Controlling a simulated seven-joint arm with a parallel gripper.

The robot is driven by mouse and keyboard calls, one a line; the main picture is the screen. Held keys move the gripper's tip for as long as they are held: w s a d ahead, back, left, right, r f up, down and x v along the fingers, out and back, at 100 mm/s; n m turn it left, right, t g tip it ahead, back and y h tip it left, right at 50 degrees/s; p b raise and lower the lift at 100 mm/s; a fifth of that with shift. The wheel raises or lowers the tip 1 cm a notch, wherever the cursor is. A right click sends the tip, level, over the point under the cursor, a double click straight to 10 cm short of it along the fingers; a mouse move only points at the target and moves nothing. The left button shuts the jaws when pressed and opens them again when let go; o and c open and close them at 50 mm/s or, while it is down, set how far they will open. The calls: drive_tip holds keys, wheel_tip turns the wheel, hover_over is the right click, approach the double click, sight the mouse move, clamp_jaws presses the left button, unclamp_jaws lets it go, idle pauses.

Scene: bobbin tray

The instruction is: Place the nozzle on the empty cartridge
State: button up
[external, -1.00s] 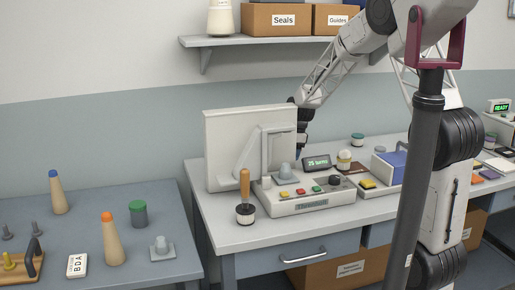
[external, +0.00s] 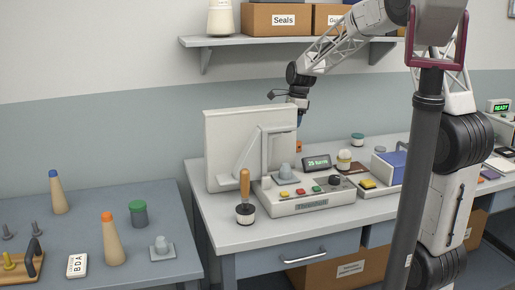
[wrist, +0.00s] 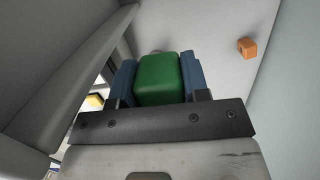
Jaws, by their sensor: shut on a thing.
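My gripper (wrist: 158,85) is shut on a green block-like thing (wrist: 158,78), which sits between its blue fingers in the wrist view. In the external view my gripper (external: 299,118) hangs above the bench behind the upper right of the monitor; what it holds cannot be made out there. I cannot tell for sure which thing is the nozzle or the empty cartridge. A grey stepped piece on a square plate (external: 161,246) stands on the left table. A similar grey piece (external: 285,172) stands by the monitor's right side.
Tan cones (external: 112,240) and a green-lidded pot (external: 138,212) are on the left table. The wrist view shows an orange block (wrist: 247,47).

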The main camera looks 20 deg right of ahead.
drive_tip(key=s+d, duration=1.1)
drive_tip(key=d, duration=0.4)
drive_tip(key=s+d, duration=1.2)
drive_tip(key=d, duration=0.3)
drive_tip(key=shift+f, duration=2.35)
drive_tip(key=shift+w, duration=0.1)
hover_over(379, 148)
drive_tip(key=shift+w+d+f, duration=0.15)
drive_tip(key=shift+d+f, duration=0.2)
drive_tip(key=shift+f, duration=0.4)
drive_tip(key=shift+f, duration=1.75)
drive_tip(key=shift+f, duration=0.15)
